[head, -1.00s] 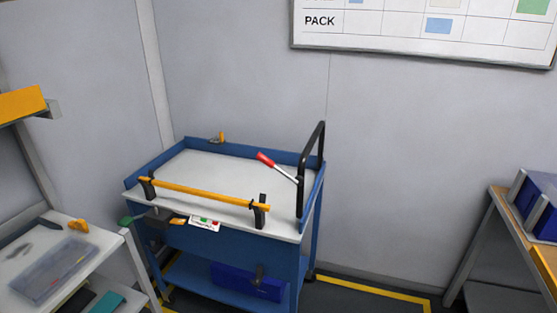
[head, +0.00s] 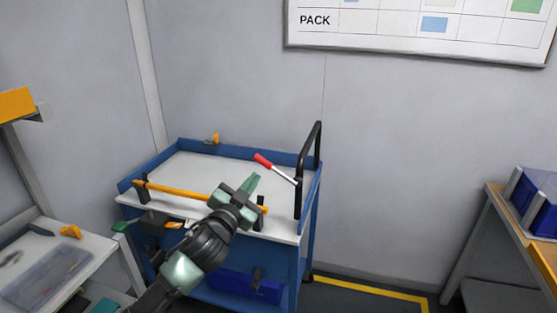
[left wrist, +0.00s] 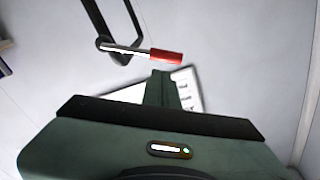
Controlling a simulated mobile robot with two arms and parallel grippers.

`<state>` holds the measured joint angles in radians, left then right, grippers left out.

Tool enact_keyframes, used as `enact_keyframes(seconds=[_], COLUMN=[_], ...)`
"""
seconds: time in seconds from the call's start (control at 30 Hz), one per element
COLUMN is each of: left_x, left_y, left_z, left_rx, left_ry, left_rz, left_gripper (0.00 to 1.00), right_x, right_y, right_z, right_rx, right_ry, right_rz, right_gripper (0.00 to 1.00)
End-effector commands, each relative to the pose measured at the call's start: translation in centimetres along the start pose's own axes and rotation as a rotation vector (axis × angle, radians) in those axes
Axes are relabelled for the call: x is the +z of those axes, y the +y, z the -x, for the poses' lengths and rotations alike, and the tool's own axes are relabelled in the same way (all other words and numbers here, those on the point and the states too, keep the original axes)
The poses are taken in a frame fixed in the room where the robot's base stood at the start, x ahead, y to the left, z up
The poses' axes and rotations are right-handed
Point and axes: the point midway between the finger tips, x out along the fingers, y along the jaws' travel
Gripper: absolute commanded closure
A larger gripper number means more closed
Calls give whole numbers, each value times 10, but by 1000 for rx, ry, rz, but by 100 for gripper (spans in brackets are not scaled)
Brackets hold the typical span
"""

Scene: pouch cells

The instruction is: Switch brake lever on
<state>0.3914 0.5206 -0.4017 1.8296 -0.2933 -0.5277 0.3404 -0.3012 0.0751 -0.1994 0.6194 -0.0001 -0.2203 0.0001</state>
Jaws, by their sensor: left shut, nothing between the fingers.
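The brake lever (head: 277,169) is a metal rod with a red grip, fixed at the base of the black push handle (head: 311,163) on the blue cart. In the head view its red end points up and to the left. In the left wrist view the lever's red grip (left wrist: 166,57) shows just beyond my fingertips. My left gripper (head: 254,182) is shut and empty, over the cart's front right part, below and left of the red grip. No contact with the lever shows. My right gripper is not in view.
The blue cart (head: 146,176) has a pale top with a yellow bar (head: 172,190) along its front on black brackets. A side table (head: 88,241) with a clear box stands at left, a bench (head: 507,214) with blue bins at right. The wall behind is bare below the board.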

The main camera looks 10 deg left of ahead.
Motion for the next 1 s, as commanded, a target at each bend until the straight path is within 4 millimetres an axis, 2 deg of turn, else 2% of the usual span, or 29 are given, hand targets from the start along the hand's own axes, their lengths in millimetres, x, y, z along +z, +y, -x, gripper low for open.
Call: enact_keyframes(seconds=[0.03, 0.17, 0.6, 0.77, 1.0], left_x=[-16, -38, -41, -44, -47], left_y=[-5, -12, -14, -15, -16], left_z=[2, 4, 1, -20, -69], left_rx=[-8, -19, -20, -21, -21], left_ry=[28, 66, 70, 71, 69], left_rz=[-6, -12, -12, -12, -12], left_gripper=[100, 100, 100, 100, 100], right_x=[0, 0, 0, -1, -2], right_y=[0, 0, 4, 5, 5], right_z=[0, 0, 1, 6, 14], right_rx=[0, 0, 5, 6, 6], right_ry=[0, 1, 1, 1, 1], right_rz=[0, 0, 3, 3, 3], right_gripper=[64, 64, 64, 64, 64])
